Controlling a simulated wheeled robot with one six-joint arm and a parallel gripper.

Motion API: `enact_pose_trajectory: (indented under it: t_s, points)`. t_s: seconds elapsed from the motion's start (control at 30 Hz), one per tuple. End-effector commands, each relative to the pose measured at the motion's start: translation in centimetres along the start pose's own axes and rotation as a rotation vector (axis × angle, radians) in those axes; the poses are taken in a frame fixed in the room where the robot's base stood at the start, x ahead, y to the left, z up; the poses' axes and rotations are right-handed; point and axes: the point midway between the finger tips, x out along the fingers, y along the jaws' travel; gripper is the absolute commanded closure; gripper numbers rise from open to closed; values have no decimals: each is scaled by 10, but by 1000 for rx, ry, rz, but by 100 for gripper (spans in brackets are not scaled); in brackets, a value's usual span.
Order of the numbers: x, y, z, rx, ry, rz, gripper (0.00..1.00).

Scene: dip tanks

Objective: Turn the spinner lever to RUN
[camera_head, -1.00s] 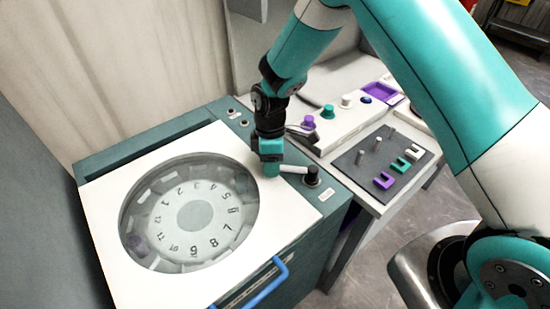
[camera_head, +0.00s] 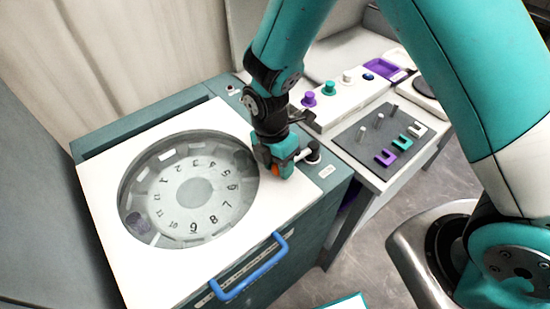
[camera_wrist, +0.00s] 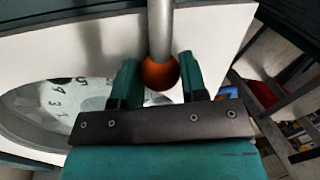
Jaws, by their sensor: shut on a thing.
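The spinner lever (camera_head: 302,154) is a short pale rod with an orange ball knob (camera_wrist: 160,72), on a dark pivot (camera_head: 313,154) at the right side of the spinner's white top (camera_head: 120,195). My gripper (camera_head: 277,168) is shut on the knob; in the wrist view its two teal fingers (camera_wrist: 157,80) stand on either side of the ball. The rod runs up from the ball in that view. Most of the lever is hidden by my gripper in the head view. A small label (camera_head: 327,171) beside the pivot is too small to read.
The spinner's round window (camera_head: 187,187) shows a numbered dial. A blue handle (camera_head: 250,270) sticks out at the spinner's front. To the right, a table holds coloured knobs (camera_head: 309,99) and a grey board (camera_head: 362,143) with pegs and U-shaped pieces.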

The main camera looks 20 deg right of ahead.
Motion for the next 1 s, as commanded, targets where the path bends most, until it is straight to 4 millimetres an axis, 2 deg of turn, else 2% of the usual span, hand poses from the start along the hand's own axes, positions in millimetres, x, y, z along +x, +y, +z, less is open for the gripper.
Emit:
enact_pose_trajectory:
  t_s: [0.67, 0.7, 0.77, 0.8, 1.0]
  points:
    - [0, -6, -2, -63, -11, 1, 100]
    - [0, -6, -2, -63, -11, 1, 56]
    - [0, -6, -2, -63, -11, 1, 42]
    - [0, -6, -2, -62, -11, 1, 36]
    - [1, -6, -1, -61, -12, 0, 36]
